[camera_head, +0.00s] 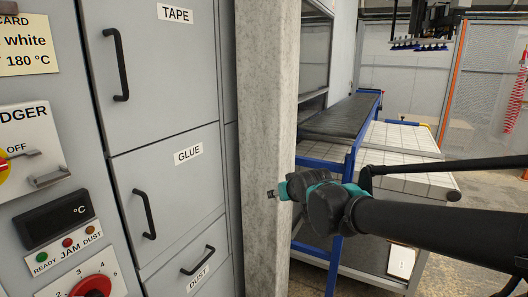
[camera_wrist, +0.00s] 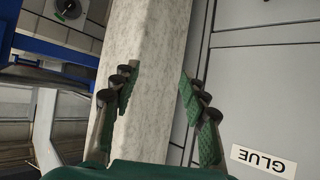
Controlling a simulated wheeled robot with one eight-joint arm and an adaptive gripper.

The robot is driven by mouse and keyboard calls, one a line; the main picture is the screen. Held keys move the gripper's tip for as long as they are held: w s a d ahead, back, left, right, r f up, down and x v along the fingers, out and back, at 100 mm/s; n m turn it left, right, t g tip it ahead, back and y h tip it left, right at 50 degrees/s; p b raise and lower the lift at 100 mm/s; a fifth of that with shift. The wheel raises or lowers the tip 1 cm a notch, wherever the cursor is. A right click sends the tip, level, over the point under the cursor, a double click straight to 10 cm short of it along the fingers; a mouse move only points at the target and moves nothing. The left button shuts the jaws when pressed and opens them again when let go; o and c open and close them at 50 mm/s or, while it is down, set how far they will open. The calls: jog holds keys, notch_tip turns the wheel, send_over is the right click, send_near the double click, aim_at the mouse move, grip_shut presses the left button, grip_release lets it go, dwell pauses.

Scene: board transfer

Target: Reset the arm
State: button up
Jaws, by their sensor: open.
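My black arm reaches in from the right edge of the head view, and its teal-jointed end stands in front of the concrete pillar (camera_head: 266,120). My gripper (camera_head: 272,194) shows small there, pointing left. In the wrist view my gripper (camera_wrist: 158,75) has its two green-padded fingers spread apart with nothing between them. The pillar (camera_wrist: 152,45) lies behind the fingers in that view. I cannot tell how far the fingertips are from it.
Grey drawers labelled TAPE (camera_head: 150,75), GLUE (camera_head: 170,185) and DUST (camera_head: 190,262) have protruding black handles. A control panel (camera_head: 70,235) stands at left. A blue-framed conveyor (camera_head: 345,115) and pale-topped tables (camera_head: 402,138) stand behind my arm. Floor shows at far right.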

jog(key=s+d+f+m+g+h, duration=0.1)
jog(key=s+d+f+g, duration=0.2)
jog(key=s+d+f, duration=0.3)
jog(key=s+d+f+m+g+h, duration=0.2)
jog(key=s+d+f+g, duration=0.1)
jog(key=s+d+f, duration=0.4)
jog(key=s+f, duration=0.3)
jog(key=f, duration=0.4)
jog(key=shift+s+d+f+g, duration=0.15)
jog(key=shift+s+d+g, duration=0.15)
jog(key=shift+g, duration=0.1)
jog(key=shift+a, duration=0.1)
dwell(0.5)
